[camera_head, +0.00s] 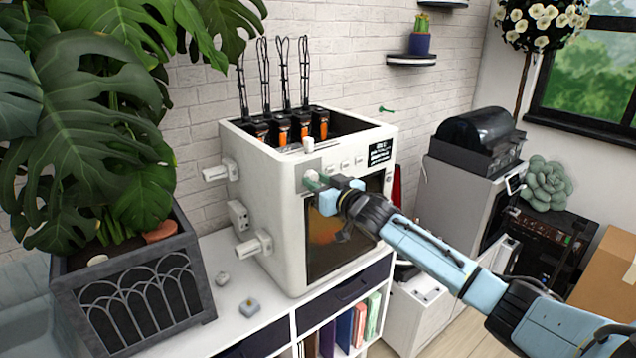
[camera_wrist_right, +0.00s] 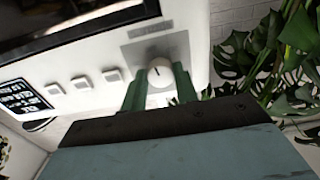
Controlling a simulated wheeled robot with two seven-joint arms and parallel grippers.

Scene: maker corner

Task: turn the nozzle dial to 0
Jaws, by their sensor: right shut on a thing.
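The white 3D printer (camera_head: 270,200) stands on the white cabinet, with several orange-and-black tool heads in its open top. The nozzle dial (camera_wrist_right: 159,73) is a small round white knob with a dark pointer line, on a grey plate on the printer's front. My right gripper (camera_head: 318,183) reaches in from the right to the upper left of the front panel. In the right wrist view its green fingers (camera_wrist_right: 160,88) stand on either side of the dial and are shut on it. My left gripper is not in view.
Several square white buttons (camera_wrist_right: 82,81) and a dark display (camera_head: 380,152) sit beside the dial. A potted monstera (camera_head: 130,290) stands close on the left. Two small grey parts lie on the cabinet top (camera_head: 225,325). A second machine (camera_head: 460,190) stands at the right.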

